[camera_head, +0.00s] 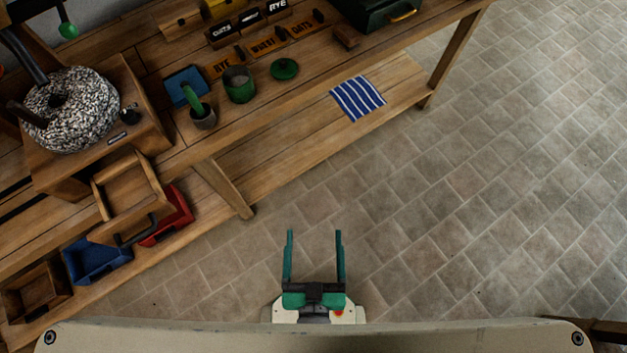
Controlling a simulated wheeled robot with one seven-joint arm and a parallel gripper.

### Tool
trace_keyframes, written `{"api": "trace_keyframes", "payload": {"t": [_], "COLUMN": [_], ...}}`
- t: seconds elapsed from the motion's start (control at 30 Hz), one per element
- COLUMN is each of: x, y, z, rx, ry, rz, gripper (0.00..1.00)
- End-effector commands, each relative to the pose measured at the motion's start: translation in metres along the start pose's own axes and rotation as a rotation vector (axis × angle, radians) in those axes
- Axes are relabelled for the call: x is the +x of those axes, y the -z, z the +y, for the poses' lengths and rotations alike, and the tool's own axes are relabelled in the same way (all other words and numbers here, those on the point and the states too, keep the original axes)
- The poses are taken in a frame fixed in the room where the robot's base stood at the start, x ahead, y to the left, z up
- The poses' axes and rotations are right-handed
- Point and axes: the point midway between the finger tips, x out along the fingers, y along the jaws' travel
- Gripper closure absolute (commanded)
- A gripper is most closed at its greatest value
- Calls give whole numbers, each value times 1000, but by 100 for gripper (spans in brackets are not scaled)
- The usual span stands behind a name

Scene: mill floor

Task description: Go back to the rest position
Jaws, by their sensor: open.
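My gripper (314,255) shows at the bottom middle of the head camera view. Its two green fingers point up the picture and stand apart, with only floor visible between them. It is empty and clear of the bench (290,150). The rest of my arm is mostly hidden behind the pale edge of my body at the bottom.
A striped cloth (357,98) lies on the lower shelf. Red (170,218) and blue (97,259) bins sit lower left. Tiled floor is free at right.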

Motion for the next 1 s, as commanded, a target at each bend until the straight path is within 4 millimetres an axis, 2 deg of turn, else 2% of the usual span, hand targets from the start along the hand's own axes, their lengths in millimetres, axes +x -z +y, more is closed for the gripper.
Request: {"api": "trace_keyframes", "payload": {"t": [0.03,0.1,0.2,0.87,0.9,1.0], "x": [-11,-20,-27,-28,-28,-28], "y": [0,2,5,5,5,5], "z": [0,-1,-1,-1,-1,-1], "rx": [-3,-6,-8,-8,-8,-8], "ry": [-1,-1,0,0,0,0], "rz": [1,9,16,18,18,18], "gripper": [21,21,21,21,25,49]}}
